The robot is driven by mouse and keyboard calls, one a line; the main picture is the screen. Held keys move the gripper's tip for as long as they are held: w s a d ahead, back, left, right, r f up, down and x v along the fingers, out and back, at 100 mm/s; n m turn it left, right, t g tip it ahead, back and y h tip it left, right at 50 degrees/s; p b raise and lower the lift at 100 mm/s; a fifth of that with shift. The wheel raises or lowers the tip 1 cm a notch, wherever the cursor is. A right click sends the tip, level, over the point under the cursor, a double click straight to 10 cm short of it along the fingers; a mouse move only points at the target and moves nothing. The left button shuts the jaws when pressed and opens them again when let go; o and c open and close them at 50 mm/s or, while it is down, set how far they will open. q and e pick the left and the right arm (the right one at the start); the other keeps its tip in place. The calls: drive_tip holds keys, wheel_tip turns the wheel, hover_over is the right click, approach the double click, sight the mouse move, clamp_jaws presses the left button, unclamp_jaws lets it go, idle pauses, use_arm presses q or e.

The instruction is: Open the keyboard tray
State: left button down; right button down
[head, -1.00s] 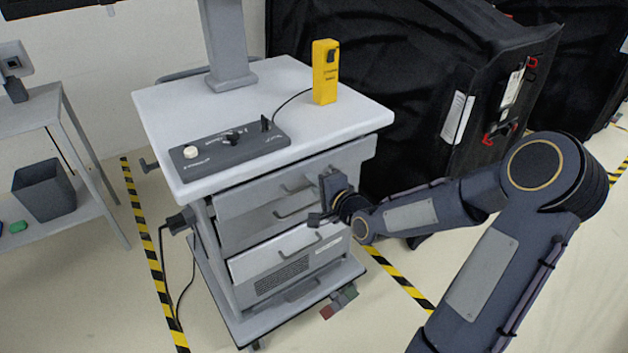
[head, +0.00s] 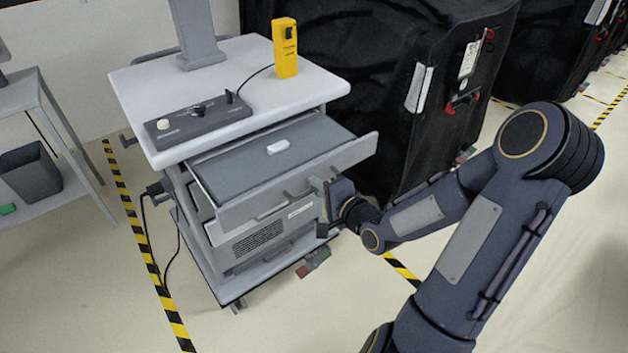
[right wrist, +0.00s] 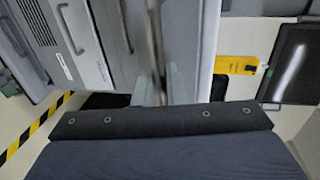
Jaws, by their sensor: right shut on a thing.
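The keyboard tray (head: 232,172) is the top drawer of the grey cart, just under its white top. It is slid well out toward the front and right, with its inside showing. A small white object (head: 278,147) lies in it. My right gripper (head: 322,190) is at the tray's front panel (head: 345,158) and is shut on the tray's handle. In the right wrist view the handle bar (right wrist: 154,38) runs down into the jaws (right wrist: 154,84). The gripper hides part of the handle. My left gripper is not in view.
The white cart top (head: 235,115) carries a black control box (head: 198,116) and a yellow device (head: 285,50). More drawers (head: 258,242) sit below the tray. Black covered carts (head: 390,70) stand behind at right. A grey shelf with a bin (head: 30,172) is at left.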

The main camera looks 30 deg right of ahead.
drive_tip(key=shift+s, duration=0.1)
drive_tip(key=c, duration=1.8)
unclamp_jaws()
drive_tip(key=shift+c, duration=0.2)
drive_tip(key=p+v, duration=0.1)
drive_tip(key=v, duration=0.6)
drive_tip(key=shift+s+p, duration=0.35)
drive_tip(key=shift+r, duration=0.1)
